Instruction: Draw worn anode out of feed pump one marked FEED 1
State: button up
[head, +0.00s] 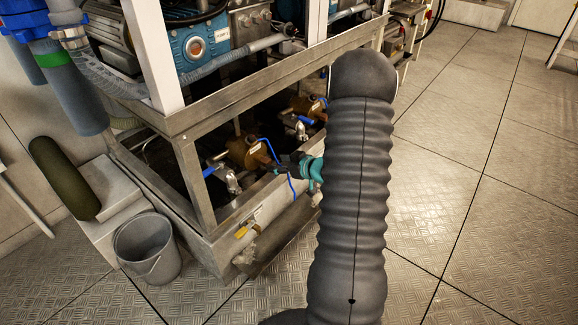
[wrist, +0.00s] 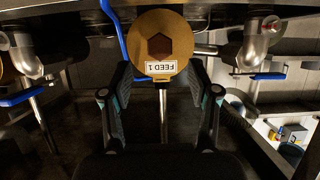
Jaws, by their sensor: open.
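The brass feed pump (head: 243,152) sits low inside the metal frame in the head view. In the wrist view its round brass face (wrist: 145,35) is at the top centre, with a white label (wrist: 160,67) reading FEED 1 upside down. A darker brown hexagon (wrist: 160,46) sits in the middle of that face; any anode body behind it is hidden. My gripper (wrist: 161,78) is open, its two dark fingers on either side of the face's lower part. I cannot tell whether they touch it. In the head view my gripper (head: 284,166) is beside the pump, partly hidden by my arm.
A second brass pump (head: 303,107) is further back in the frame. Blue-handled valves (head: 228,180) and pipes flank the first pump. The frame's metal rail (head: 245,92) runs above. A grey bucket (head: 148,247) stands at the left; the floor at right is clear.

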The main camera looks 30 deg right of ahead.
aim_at(269, 162)
jog(key=shift+x, duration=3.15)
jog(key=shift+c, duration=0.2)
grip_shut()
jog(key=shift+s, duration=0.15)
jog(key=shift+s+d, duration=0.35)
jog(key=shift+s, duration=0.5)
jog(key=shift+s+d, duration=0.3)
jog(key=shift+s, duration=0.6)
jog(key=shift+s+d, duration=0.35)
jog(key=shift+s, duration=0.5)
